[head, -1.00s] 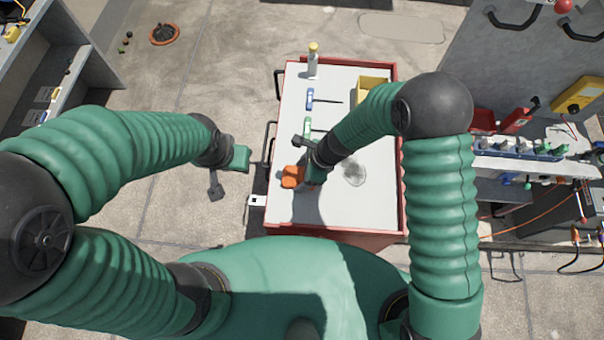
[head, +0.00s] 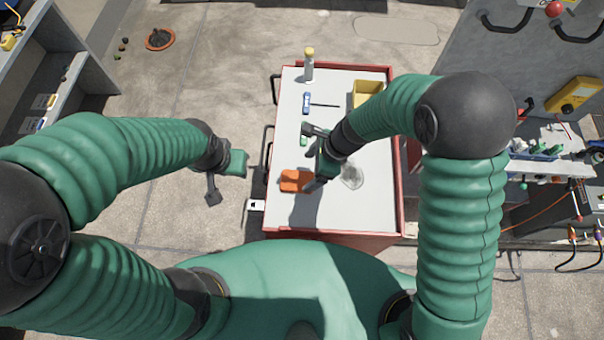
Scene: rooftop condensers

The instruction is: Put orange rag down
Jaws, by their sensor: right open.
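The orange rag (head: 293,181) lies folded on the white top of the red cart (head: 340,215), near its front left. My right gripper (head: 311,160) is open and empty, just above and to the right of the rag; its lower finger looks close to the rag's right edge, and I cannot tell if they touch.
A bottle with a yellow cap (head: 309,65), a blue-handled tool (head: 307,103), a green-handled tool (head: 303,140) and a yellow bin (head: 366,92) are on the cart. A cluttered bench (head: 545,160) stands at right. The cart's front middle is clear.

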